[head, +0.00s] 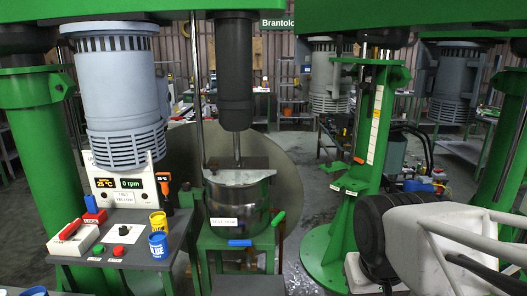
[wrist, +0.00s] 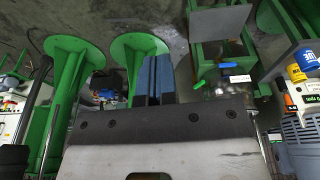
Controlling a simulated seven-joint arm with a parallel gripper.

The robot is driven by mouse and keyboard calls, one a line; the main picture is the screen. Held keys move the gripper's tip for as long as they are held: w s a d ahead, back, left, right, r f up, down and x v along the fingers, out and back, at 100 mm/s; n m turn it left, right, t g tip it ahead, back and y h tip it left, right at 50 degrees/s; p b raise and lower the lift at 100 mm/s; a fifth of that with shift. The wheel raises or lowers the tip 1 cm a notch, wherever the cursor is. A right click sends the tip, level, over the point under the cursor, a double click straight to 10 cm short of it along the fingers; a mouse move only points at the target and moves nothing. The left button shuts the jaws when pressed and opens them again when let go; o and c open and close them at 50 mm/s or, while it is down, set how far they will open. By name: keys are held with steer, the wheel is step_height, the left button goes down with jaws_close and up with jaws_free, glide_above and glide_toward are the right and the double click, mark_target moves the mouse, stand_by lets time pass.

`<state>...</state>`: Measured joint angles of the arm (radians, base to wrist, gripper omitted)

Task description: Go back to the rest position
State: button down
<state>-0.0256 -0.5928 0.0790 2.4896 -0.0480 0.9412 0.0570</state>
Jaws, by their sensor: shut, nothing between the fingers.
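My gripper (wrist: 154,80) shows in the wrist view with its two dark blue-grey fingers side by side, shut and empty. It points at open space between green machine stands and touches nothing that I can see. In the head view my white and black arm fills the lower right; the fingertips cannot be made out there. The steel pot (head: 238,203) stands under the disperser's dark shaft housing (head: 234,72), on a green stand. In the wrist view this area appears turned over, at the upper right.
A control panel (head: 126,188) reads 0 rpm. A side table (head: 140,248) at the left carries a yellow can (head: 158,222), a blue can (head: 158,246), a red button and a red-and-white box (head: 72,240). A green column (head: 362,155) stands between the pot and my arm.

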steer(key=shift+s+d+f, duration=0.15)
steer(key=shift+s+f, duration=0.1)
steer(key=shift+s, duration=0.4)
steer(key=shift+s+d+f, duration=0.1)
steer(key=shift+s+f, duration=0.15)
steer(key=shift+s, duration=0.35)
steer(key=c, duration=1.8)
jaws_free()
steer(key=shift+c, duration=0.2)
stand_by(3.4)
